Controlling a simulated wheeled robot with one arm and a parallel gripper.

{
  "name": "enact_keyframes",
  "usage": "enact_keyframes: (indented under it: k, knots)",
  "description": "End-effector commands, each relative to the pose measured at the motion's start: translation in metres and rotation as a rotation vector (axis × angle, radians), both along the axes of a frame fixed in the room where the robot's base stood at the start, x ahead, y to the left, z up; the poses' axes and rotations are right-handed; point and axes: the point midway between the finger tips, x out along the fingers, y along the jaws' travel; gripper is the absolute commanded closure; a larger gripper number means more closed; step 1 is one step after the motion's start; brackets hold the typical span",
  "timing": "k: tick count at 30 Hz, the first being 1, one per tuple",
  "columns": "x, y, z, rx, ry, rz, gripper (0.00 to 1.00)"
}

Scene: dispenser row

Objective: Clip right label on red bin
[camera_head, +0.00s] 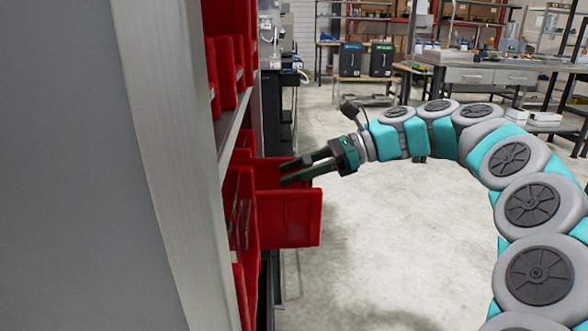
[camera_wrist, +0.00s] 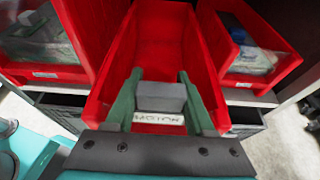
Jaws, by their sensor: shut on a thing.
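A red bin (camera_head: 290,220) juts out of the shelf past its neighbours in the head view. In the wrist view the red bin (camera_wrist: 208,62) lies straight ahead, its inside open towards me. My gripper (camera_head: 285,173) reaches in from the right over this bin; in the wrist view its two green fingers (camera_wrist: 160,84) are closed on a small grey piece (camera_wrist: 161,97). A white label strip (camera_wrist: 158,118) with dark, upside-down letters shows just below the grey piece. I cannot tell whether the strip touches the bin's wall. The held piece is too small to make out in the head view.
Red bins with bagged parts stand at the left (camera_wrist: 40,45) and right (camera_wrist: 245,45) of the middle bin in the wrist view. A grey shelf upright (camera_head: 165,110) stands close at left. The floor (camera_head: 370,230) right of the shelf is clear.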

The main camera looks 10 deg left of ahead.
Motion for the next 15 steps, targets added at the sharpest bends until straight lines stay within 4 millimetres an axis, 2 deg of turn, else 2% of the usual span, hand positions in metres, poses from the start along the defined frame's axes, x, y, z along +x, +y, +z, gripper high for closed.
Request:
enact_keyframes:
  k: [3,4,12,15]
  knots:
    - [0.0001,0.0000,0.0001,0.000,0.000,-0.001,0.98]
    - [0.0001,0.0000,0.0001,0.000,0.000,-0.001,0.43]
    - [0.0002,-0.0001,0.0003,0.000,0.000,-0.001,0.12]
    - [0.0002,-0.0001,0.0003,0.000,0.000,-0.001,0.11]
